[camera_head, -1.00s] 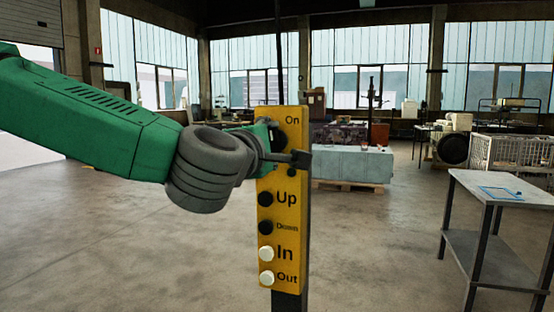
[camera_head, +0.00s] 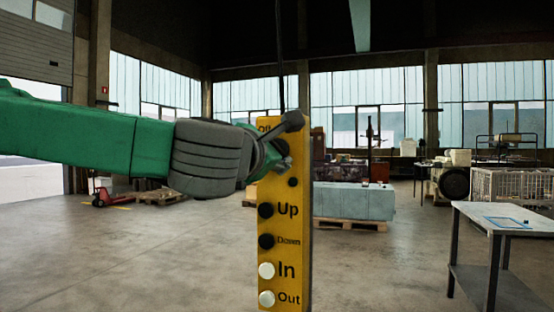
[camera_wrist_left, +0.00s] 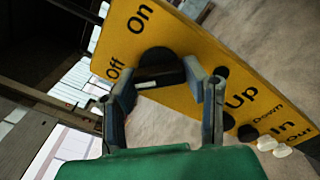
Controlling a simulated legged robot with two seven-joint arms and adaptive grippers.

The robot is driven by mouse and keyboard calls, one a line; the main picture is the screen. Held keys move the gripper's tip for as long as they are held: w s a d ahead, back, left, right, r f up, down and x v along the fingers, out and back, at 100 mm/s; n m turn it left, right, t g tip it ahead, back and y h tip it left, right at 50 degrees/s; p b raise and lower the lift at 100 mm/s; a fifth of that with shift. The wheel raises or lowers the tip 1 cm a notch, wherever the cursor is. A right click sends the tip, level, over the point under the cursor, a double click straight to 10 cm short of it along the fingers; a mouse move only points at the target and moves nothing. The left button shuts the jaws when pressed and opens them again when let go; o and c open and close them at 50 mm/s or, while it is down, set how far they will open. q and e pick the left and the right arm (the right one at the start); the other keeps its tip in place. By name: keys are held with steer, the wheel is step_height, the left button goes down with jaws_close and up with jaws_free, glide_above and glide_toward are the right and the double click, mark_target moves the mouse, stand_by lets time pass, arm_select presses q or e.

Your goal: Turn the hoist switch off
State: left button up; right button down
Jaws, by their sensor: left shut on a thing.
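The yellow hoist control panel (camera_head: 284,230) hangs upright in the middle of the head view, with black Up and Down buttons and white In and Out buttons. My left gripper (camera_head: 280,140) is at its top, shut on the black hoist switch knob (camera_wrist_left: 158,60). In the left wrist view the fingers sit on either side of the knob, between the "Off" and "Up" labels; "On" is farther up the panel. In the head view the gripper hides the knob and the "On" label, while part of "Off" shows. My right gripper is not in view.
A grey table (camera_head: 510,217) stands at the right. A pale blue block (camera_head: 353,201) on a pallet is behind the panel, with a wire crate (camera_head: 510,188) farther right. A red pallet jack (camera_head: 108,193) stands back left. The floor around the panel is clear.

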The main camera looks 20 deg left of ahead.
arm_select(q)
steer(key=shift+f, duration=0.6)
steer(key=o, duration=1.1)
steer(key=shift+c, duration=0.2)
steer(key=shift+o, duration=0.4)
steer(key=shift+s+a+r, duration=0.2)
steer(key=shift+a+r, duration=0.1)
steer(key=shift+a, duration=0.05)
steer(key=s, duration=1.1)
steer(key=shift+s+a, duration=0.2)
steer(key=shift+s, duration=0.2)
steer(key=shift+f, duration=0.1)
